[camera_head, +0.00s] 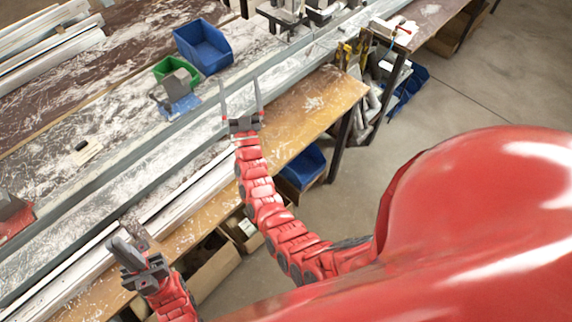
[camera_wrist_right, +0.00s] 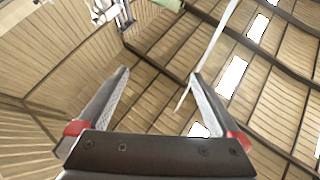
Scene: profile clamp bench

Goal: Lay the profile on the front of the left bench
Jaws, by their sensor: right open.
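Long white profiles (camera_head: 190,187) lie along the front of the long bench, beside its bare wooden front strip (camera_head: 300,115). I cannot tell which one is the task's profile. My left gripper (camera_head: 127,243) is at the lower left, over or beside these profiles. Its fingers are close together from this angle, and any contact with a profile is unclear. My right gripper (camera_head: 241,92) is open and empty above the bench's front part, with its fingers apart. In the right wrist view its open fingers (camera_wrist_right: 158,73) point toward the wooden ceiling, with nothing clearly between them.
A blue bin (camera_head: 203,47) and a green bin (camera_head: 176,72) stand on the bench behind a metal rail. More white profiles (camera_head: 45,40) lie at the far left. Another bench (camera_head: 425,20) stands at top right. Bins and boxes are under the bench; the floor at right is clear.

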